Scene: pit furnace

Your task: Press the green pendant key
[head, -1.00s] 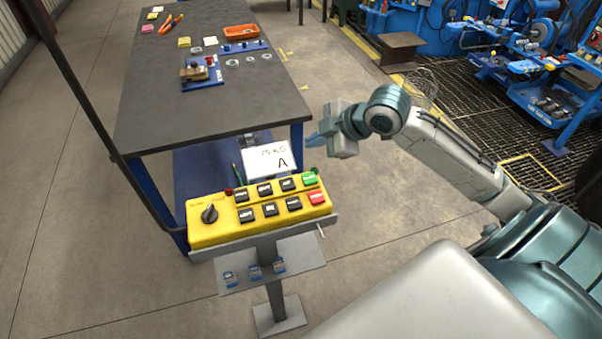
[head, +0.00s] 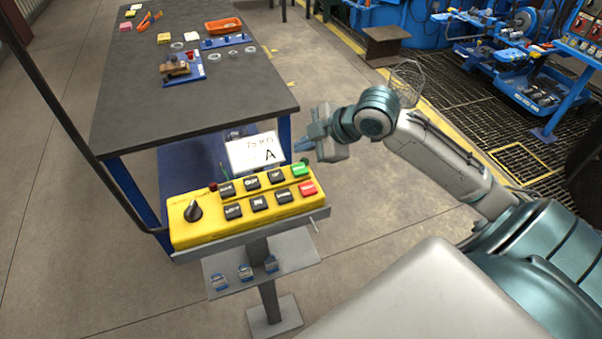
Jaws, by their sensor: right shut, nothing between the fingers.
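The green key (head: 299,170) is at the top right of the yellow pendant box (head: 183,232), just above a red key (head: 308,188). Several black keys lie to their left. The box rests on a grey stand. My right gripper (head: 301,146) is shut and empty. In the picture it is just above the green key, at the right edge of the white card marked A (head: 252,153). I cannot tell how high it is over the key, but no contact shows. My left gripper is not in view.
A dark-topped workbench (head: 130,115) stands behind the pendant, with a blue fixture (head: 184,76) and an orange tray (head: 223,25) on it. A black rotary knob (head: 193,210) is at the box's left end. Open concrete floor lies right of the stand.

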